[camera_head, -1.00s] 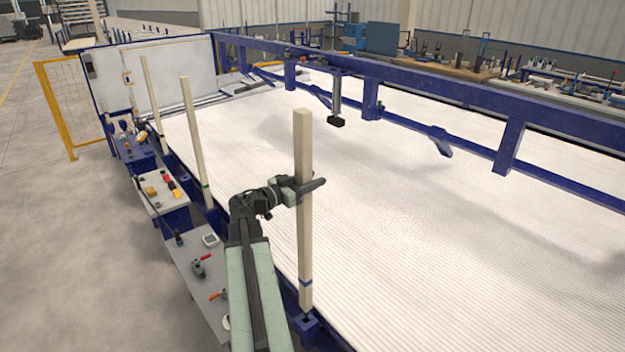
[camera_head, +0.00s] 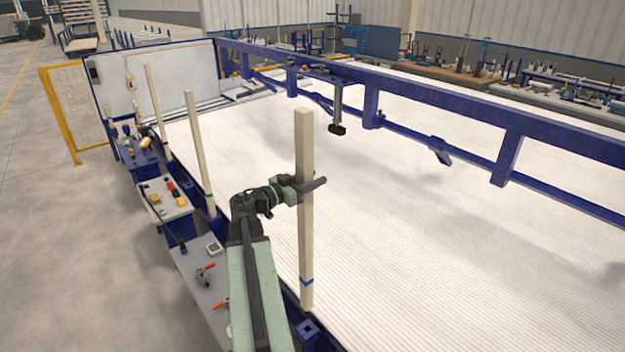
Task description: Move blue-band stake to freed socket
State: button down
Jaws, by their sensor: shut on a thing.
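The blue-band stake (camera_head: 304,245) is a pale, square, upright post with a blue band near its foot. My gripper (camera_head: 310,186) is shut around its upper-middle part. A blue square socket (camera_head: 307,329) shows just below the stake's foot in the picture. Its dark opening is visible and the foot is outside it, with a small gap between them. I cannot tell how far apart they are in depth. A stake with a green band (camera_head: 200,155) and a farther pale stake (camera_head: 157,110) stand upright along the left side of the bed.
A wide white ribbed bed (camera_head: 420,240) lies right of the stake. A blue rail frame (camera_head: 430,100) with posts runs along its far side. Grey side tables with small tools (camera_head: 208,275) line the left edge. The grey floor (camera_head: 60,240) at left is clear.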

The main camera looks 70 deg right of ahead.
aim_at(312, 166)
notch_tip(312, 166, up, 5)
jog(key=p, duration=0.3)
jog(key=shift+f+p, duration=0.2)
jog(key=shift+p, duration=0.15)
jog(key=shift+f, duration=0.1)
dwell(0.4)
